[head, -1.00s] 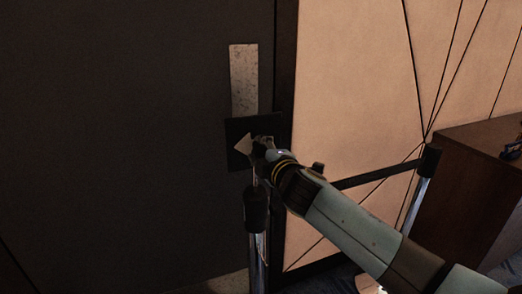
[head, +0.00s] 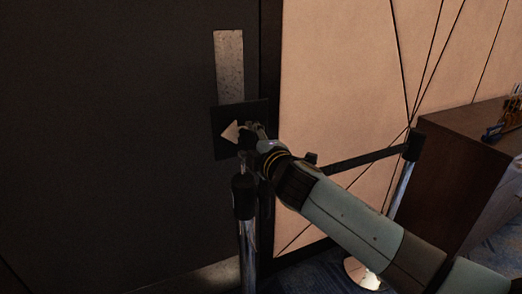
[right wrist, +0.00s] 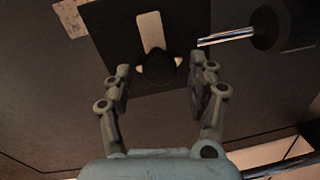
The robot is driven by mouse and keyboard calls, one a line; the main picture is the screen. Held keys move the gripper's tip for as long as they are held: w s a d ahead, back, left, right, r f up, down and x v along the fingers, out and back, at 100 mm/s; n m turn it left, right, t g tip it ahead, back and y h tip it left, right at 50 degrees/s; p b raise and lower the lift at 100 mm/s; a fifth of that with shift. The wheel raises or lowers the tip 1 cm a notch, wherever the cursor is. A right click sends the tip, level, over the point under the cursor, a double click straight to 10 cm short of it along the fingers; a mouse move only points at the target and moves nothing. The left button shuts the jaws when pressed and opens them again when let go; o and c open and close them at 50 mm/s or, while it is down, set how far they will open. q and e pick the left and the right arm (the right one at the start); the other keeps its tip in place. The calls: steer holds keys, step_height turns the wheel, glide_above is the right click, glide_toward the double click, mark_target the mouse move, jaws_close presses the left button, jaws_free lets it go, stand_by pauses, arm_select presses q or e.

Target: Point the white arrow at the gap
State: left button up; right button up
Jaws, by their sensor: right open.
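A black square plate (head: 222,149) is on the dark wall, with a white arrow (head: 231,131) whose head points left. A light speckled upright strip (head: 229,65) is directly above the plate; I cannot tell if it is the gap. My right gripper (head: 252,138) is in front of the plate and covers the arrow's right part. In the right wrist view the fingers (right wrist: 158,80) are open, one on each side of a dark knob (right wrist: 157,68). The arrow's white bar (right wrist: 150,31) runs up from the knob. My left gripper is not in view.
A barrier post (head: 246,230) with a black top stands just below the gripper, close to it. A second post (head: 401,187) and a dark belt (head: 355,160) stand to the right. A brown cabinet (head: 455,170) is at the far right.

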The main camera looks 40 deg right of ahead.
steer(key=v, duration=0.9)
steer(key=shift+s, duration=0.3)
steer(key=shift+a, duration=0.1)
